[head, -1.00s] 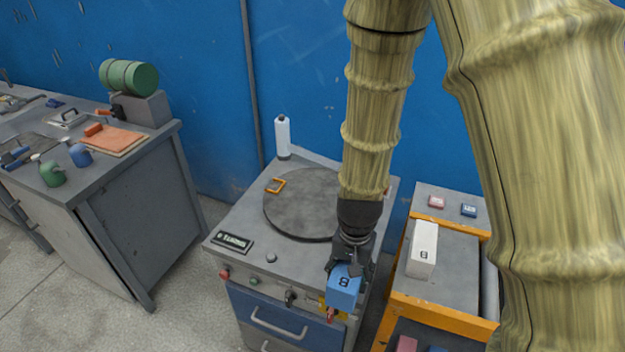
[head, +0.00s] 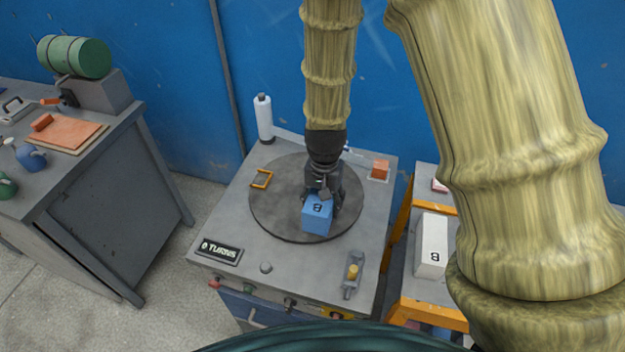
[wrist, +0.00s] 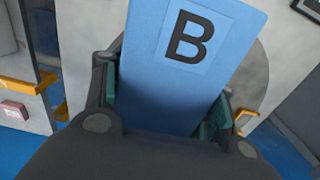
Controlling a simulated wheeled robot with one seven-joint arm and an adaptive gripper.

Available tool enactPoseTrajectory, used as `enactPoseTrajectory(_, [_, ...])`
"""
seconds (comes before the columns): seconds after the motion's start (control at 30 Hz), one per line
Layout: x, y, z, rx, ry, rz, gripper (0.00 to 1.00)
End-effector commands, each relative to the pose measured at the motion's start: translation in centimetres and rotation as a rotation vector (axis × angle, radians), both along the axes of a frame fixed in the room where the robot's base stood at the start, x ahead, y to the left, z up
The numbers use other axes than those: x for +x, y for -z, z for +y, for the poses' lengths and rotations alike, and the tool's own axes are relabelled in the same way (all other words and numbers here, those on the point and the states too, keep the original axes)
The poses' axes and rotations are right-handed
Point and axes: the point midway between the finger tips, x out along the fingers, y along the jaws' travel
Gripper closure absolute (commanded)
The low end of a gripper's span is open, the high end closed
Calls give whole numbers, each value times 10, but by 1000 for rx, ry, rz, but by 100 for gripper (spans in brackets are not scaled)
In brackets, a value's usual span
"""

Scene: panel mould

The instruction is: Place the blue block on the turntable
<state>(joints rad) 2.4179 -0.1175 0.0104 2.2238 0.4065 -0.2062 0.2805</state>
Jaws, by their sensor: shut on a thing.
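The blue block (head: 317,214), marked with a B, is held in my gripper (head: 322,192). In the head view the block appears over the front right part of the round dark grey turntable (head: 275,215). I cannot tell whether its underside touches the disc. In the wrist view my gripper (wrist: 165,110) is shut on the sides of the blue block (wrist: 160,75), whose lettered face shows. The block hides much of the turntable in that view.
An orange frame (head: 261,179) lies at the turntable's left edge. A white bottle (head: 264,118) stands behind it, and an orange block (head: 380,169) sits at the back right. A counter reading "0 TURNS" (head: 219,251) is at front left. A white block (head: 432,245) rests on the right-hand cart.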

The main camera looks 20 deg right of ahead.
Motion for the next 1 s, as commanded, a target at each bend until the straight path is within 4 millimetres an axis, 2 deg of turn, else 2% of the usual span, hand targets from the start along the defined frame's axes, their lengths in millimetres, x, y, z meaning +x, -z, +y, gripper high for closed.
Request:
enactPoseTrajectory(0.3, [62,3,-4,-1,0,-2,88])
enactPoseTrajectory(0.5, [91,7,-5,-1,0,-1,88])
enactPoseTrajectory(0.7, [102,9,-6,-1,0,-1,88])
enactPoseTrajectory(1.0, [101,25,-6,0,1,2,88])
